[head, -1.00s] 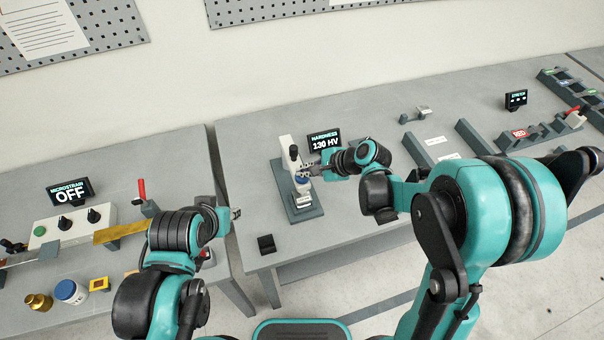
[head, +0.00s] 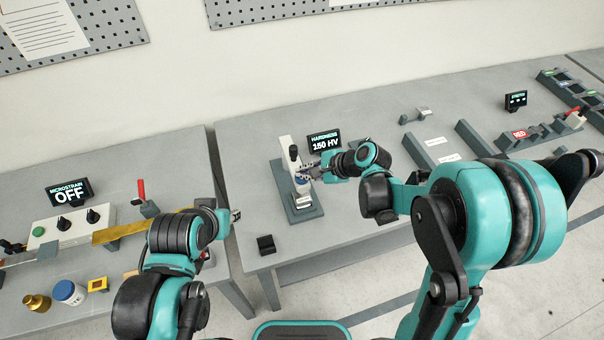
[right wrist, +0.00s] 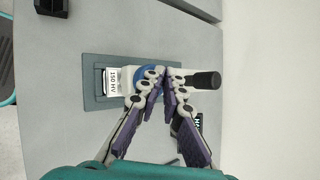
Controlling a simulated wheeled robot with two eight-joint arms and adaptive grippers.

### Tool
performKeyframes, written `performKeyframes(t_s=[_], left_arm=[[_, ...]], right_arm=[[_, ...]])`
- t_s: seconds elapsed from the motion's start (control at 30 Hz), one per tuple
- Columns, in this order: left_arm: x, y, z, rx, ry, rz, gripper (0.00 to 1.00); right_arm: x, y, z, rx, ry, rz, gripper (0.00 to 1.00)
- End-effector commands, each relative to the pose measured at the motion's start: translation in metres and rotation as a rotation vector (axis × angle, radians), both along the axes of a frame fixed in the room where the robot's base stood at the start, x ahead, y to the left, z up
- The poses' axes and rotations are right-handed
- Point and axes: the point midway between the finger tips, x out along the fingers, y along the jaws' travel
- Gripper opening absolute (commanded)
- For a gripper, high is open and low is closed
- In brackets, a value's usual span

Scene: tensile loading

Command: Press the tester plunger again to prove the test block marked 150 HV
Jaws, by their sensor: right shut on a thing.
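The hardness tester (head: 287,150) stands on a grey base plate near the front left of the right-hand bench. The block labelled 150 HV (right wrist: 113,80) sits on the base in the right wrist view. My right gripper (head: 307,174) is at the tester, its fingers closed together at the blue plunger (right wrist: 150,77); it also shows in the right wrist view (right wrist: 164,78). The fingers hide part of the plunger. My left gripper (head: 235,215) hangs at the left bench's right edge, too small to judge its fingers.
A small black block (head: 266,245) lies at the front left corner of the bench. The microstrain display (head: 69,194) reads OFF on the left bench, near a blue-and-white jar (head: 70,292). The bench between the tester and the grey rails (head: 418,150) holds my right wrist.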

Motion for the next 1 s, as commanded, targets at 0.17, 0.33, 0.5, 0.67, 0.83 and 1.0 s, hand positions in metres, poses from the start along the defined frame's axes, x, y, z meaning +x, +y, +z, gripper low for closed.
performKeyframes(t_s=[0.17,0.33,0.5,0.67,0.83,1.0], left_arm=[[0.000,0.000,-0.001,0.000,0.000,0.000,0.33],[0.000,0.000,0.002,0.000,0.000,0.000,0.33],[0.000,0.000,0.009,0.000,0.000,0.000,0.33],[0.000,0.000,0.016,0.000,0.000,0.000,0.33],[0.000,0.000,0.019,0.000,0.000,0.000,0.33],[0.000,0.000,0.018,0.000,0.000,0.000,0.33]], right_arm=[[0.000,-0.001,-0.003,-0.009,0.001,0.001,0.00],[0.001,-0.001,0.000,-0.009,0.001,0.001,0.00],[0.002,-0.001,0.011,-0.007,0.000,-0.001,0.00],[0.004,-0.001,0.021,-0.005,-0.001,-0.001,0.00],[0.005,-0.001,0.026,-0.004,0.000,-0.001,0.00],[0.005,-0.001,0.025,-0.003,0.000,0.000,0.00]])
